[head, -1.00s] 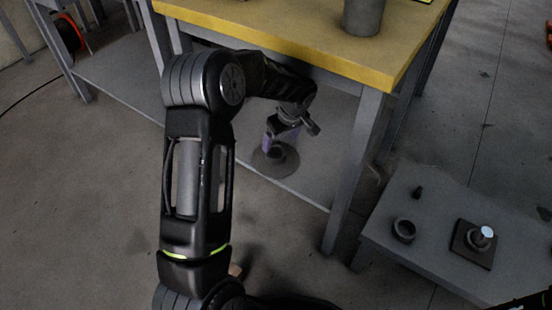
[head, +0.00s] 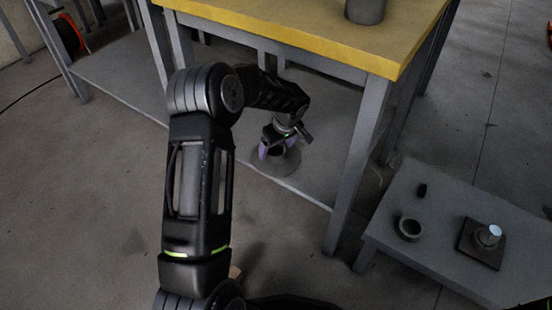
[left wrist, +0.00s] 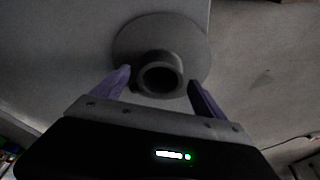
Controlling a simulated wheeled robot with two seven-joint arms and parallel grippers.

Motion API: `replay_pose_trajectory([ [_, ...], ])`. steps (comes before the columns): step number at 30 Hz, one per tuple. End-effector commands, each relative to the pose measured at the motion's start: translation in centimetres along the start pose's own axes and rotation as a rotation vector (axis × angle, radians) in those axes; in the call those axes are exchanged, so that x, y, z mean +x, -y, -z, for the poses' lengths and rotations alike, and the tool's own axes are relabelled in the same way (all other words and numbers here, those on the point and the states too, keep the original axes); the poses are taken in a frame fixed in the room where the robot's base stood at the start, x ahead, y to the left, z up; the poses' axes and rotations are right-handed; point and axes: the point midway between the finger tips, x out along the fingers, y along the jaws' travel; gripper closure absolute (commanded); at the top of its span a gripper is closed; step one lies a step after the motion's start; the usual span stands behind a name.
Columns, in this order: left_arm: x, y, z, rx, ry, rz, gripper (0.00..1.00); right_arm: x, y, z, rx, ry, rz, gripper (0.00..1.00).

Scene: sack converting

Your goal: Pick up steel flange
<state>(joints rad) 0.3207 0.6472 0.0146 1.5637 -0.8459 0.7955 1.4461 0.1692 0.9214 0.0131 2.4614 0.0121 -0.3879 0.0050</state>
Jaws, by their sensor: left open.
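The steel flange is a grey round disc with a short hollow neck standing up from it. It lies on the lower shelf of the yellow-topped bench, and its disc (head: 286,172) shows around my left gripper in the head view. In the left wrist view the flange (left wrist: 160,58) is ahead, its neck facing the camera. My left gripper (head: 273,155) is open, its purple fingers on either side of the neck. In the left wrist view the left gripper's fingertips (left wrist: 160,76) flank the neck, with a gap visible; contact cannot be told. My right gripper is not seen.
The yellow bench top (head: 300,38) overhangs my left arm, and a bench leg (head: 352,165) stands just right of the flange. A grey cup (head: 366,10) is on the top. A low grey table (head: 450,215) at right holds a ring (head: 409,229) and a block with a post.

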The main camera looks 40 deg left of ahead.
Motion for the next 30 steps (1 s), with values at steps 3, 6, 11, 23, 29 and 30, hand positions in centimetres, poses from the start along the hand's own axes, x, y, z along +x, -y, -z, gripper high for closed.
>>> replay_pose_trajectory([
  [3, -0.07, -0.05, 0.02, 0.000, 0.000, -0.001, 0.17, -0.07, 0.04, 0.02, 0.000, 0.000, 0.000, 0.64],
  [6, -0.07, -0.05, 0.02, 0.000, 0.000, -0.001, 0.17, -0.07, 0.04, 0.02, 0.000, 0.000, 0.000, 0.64],
  [11, -0.08, -0.05, 0.01, 0.000, 0.000, -0.001, 0.17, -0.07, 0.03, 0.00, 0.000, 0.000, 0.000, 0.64],
  [23, -0.08, -0.05, 0.00, 0.000, 0.000, -0.001, 0.34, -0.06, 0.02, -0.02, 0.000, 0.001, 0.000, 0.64],
  [29, -0.08, -0.05, 0.00, 0.000, 0.000, -0.001, 0.50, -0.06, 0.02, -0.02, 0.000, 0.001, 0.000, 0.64],
  [30, -0.08, -0.05, 0.00, 0.000, 0.000, -0.001, 0.53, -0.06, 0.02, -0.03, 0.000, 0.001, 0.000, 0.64],
])
